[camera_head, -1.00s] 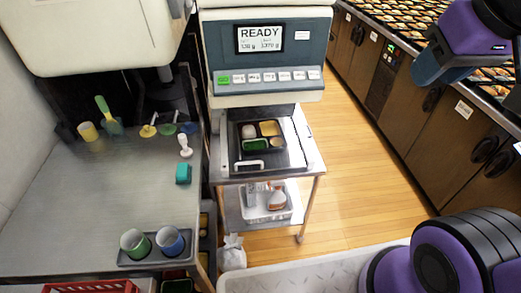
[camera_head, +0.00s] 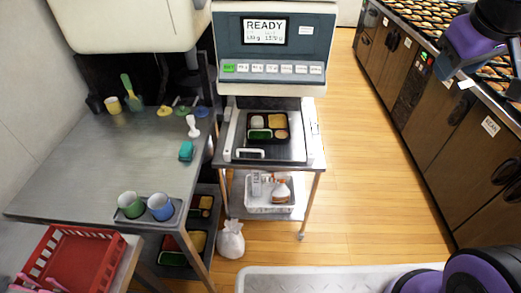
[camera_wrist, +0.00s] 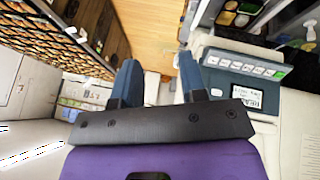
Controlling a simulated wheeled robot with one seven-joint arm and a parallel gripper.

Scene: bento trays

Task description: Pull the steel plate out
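The steel plate (camera_head: 283,153) lies in the weighing machine's bay on a small steel stand, with a white handle (camera_head: 249,153) at its front left. A black bento tray (camera_head: 267,142) with food in its compartments sits on the plate. My gripper (camera_wrist: 158,75) is open and empty in the wrist view, its two blue fingers apart. In the head view my gripper (camera_head: 447,70) is raised at the upper right, well away from the plate.
The machine's READY panel (camera_head: 270,70) overhangs the plate. A steel bench (camera_head: 90,175) with cups and tools adjoins on the left, with a red basket (camera_head: 70,262) in front. Food trays line the right counter (camera_head: 470,130). The wooden floor (camera_head: 365,180) between is clear.

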